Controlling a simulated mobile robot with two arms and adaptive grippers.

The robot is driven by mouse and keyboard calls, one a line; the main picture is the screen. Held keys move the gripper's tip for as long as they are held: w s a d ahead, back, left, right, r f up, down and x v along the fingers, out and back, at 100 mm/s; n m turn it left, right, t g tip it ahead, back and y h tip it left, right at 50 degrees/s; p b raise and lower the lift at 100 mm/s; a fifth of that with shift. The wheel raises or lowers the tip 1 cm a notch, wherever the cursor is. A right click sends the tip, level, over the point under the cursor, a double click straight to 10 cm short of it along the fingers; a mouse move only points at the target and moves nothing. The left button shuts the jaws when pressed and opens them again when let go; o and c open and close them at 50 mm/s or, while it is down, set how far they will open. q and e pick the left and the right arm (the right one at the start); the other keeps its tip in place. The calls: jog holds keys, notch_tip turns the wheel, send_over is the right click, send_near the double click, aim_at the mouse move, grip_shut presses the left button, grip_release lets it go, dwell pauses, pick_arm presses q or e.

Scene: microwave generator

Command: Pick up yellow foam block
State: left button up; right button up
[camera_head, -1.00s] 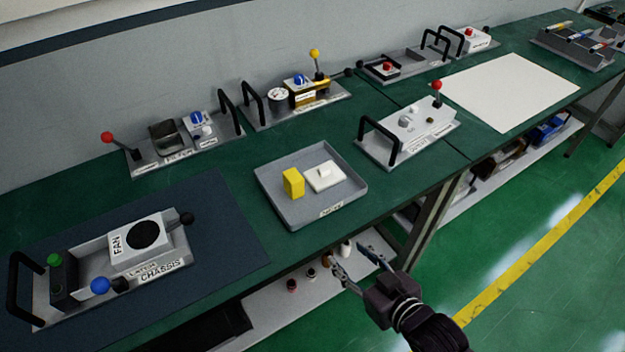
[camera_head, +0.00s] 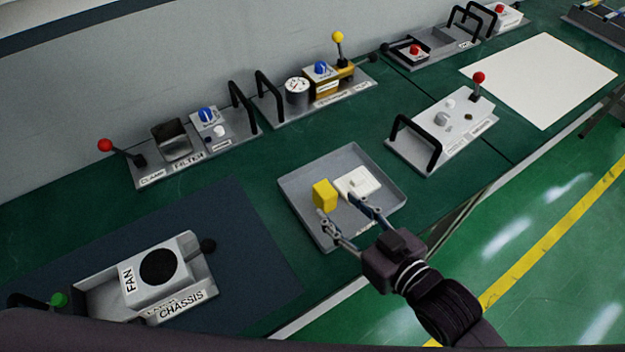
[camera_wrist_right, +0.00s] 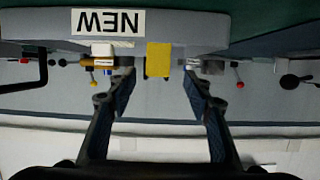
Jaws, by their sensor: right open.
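The yellow foam block (camera_head: 324,195) stands upright in the grey tray (camera_head: 300,212), left of a white block-like part (camera_head: 358,184). My right gripper (camera_head: 344,212) is open and empty, its fingers over the tray's front side near the yellow block. In the right wrist view the yellow foam block (camera_wrist_right: 158,60) shows between the two open fingertips (camera_wrist_right: 155,78), beyond them and apart from them. The tray's wall with a "NEW" label (camera_wrist_right: 108,22) appears upside down there. My left gripper is not in view.
The chassis with a fan (camera_head: 160,270) lies on a dark mat at the left. A handled module (camera_head: 445,130) stands right of the tray. Filter and gauge modules (camera_head: 200,140) line the wall. Green bench top around the tray is clear.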

aim_at(332, 197)
jog(key=shift+w+a, duration=0.2)
jog(key=shift+w, duration=0.25)
jog(key=shift+w+a+p, duration=0.55)
jog(key=shift+w+p, duration=0.15)
jog(key=shift+w, duration=0.1)
jog(key=x, duration=0.2)
jog(key=shift+w+a+f+p, duration=0.15)
jog(key=shift+w+f+p, duration=0.05)
jog(key=shift+w+p, duration=0.15)
jog(key=shift+w+a+f, duration=0.1)
jog(key=shift+w+a, duration=0.1)
jog(key=shift+w, duration=0.05)
jog(key=shift+w+a+f, duration=0.15)
jog(key=c, duration=0.7)
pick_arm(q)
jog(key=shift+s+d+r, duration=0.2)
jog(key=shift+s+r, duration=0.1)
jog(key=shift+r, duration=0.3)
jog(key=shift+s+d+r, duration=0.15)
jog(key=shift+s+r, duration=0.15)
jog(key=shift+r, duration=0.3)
pick_arm(e)
jog(key=shift+c, duration=0.6)
